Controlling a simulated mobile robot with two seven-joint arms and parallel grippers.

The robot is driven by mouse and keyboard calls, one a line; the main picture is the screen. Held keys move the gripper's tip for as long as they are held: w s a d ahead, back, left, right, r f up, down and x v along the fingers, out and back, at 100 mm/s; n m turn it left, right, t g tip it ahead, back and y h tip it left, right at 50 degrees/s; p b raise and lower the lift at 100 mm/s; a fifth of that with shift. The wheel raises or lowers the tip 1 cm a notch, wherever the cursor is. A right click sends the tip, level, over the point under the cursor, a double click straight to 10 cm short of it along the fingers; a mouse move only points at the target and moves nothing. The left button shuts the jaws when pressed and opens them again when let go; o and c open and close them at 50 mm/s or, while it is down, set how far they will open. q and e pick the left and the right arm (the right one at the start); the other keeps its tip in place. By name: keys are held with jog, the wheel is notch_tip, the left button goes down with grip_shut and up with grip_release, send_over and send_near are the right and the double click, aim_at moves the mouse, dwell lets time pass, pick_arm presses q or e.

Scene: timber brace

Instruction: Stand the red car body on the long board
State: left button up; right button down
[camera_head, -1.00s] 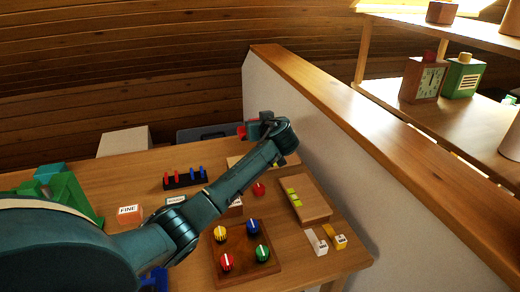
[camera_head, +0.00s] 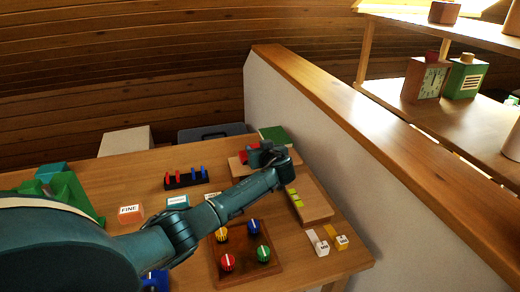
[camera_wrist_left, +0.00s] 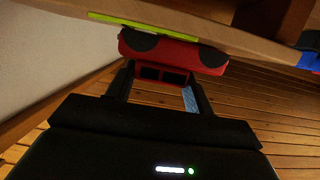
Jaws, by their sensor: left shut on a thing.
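My left gripper (camera_head: 254,155) is shut on the red car body (camera_head: 247,152) at the back of the table. In the left wrist view the red car body (camera_wrist_left: 172,52) is between the fingers, its dark wheel arches facing a wooden board (camera_wrist_left: 225,42) with a yellow-green strip. I take this as the long board (camera_head: 236,166), mostly hidden by my gripper and forearm in the head view. The car is right against or just above the board; I cannot tell whether they touch. My right gripper is not in view.
A green block (camera_head: 275,135) stands behind the gripper, near the white partition (camera_head: 335,145). Nearer are a wooden block with yellow-green strips (camera_head: 316,208) and a knob board (camera_head: 232,250). A black rack with red and blue pegs (camera_head: 178,183) is to the left.

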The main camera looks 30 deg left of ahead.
pick_arm(q)
jog(key=shift+f, duration=0.1)
jog(key=o, duration=0.6)
jog(key=shift+f, duration=0.1)
jog(key=o, duration=0.5)
jog(key=shift+c, duration=0.2)
jog(key=shift+r, duration=0.4)
jog(key=v, duration=1.2)
jog(key=shift+f, duration=0.15)
